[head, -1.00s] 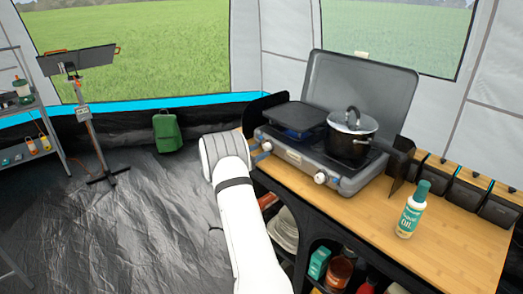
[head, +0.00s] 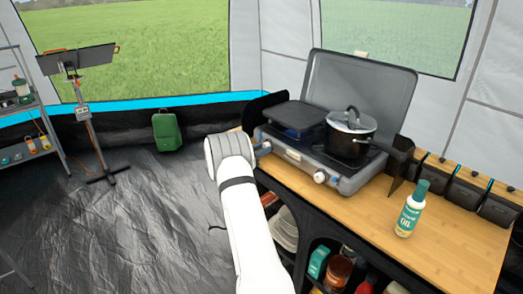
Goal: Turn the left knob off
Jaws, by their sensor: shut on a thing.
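The grey camping stove (head: 326,172) stands on the wooden counter with its lid up. Its right knob (head: 320,177) is in plain view on the front. The left knob (head: 264,148) is at the stove's front left corner, small and mostly covered by my gripper. My gripper (head: 260,149) is at that corner, shut on the left knob; its fingertips are small and partly hidden by my white wrist. A dark flat griddle (head: 294,115) covers the left burner, with a bluish patch under it.
A black pot (head: 350,134) with a lid sits on the right burner. A green-capped oil bottle (head: 411,209) stands on the counter (head: 450,222). Shelves with plates and bottles are below. Open floor (head: 150,220) lies to the left.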

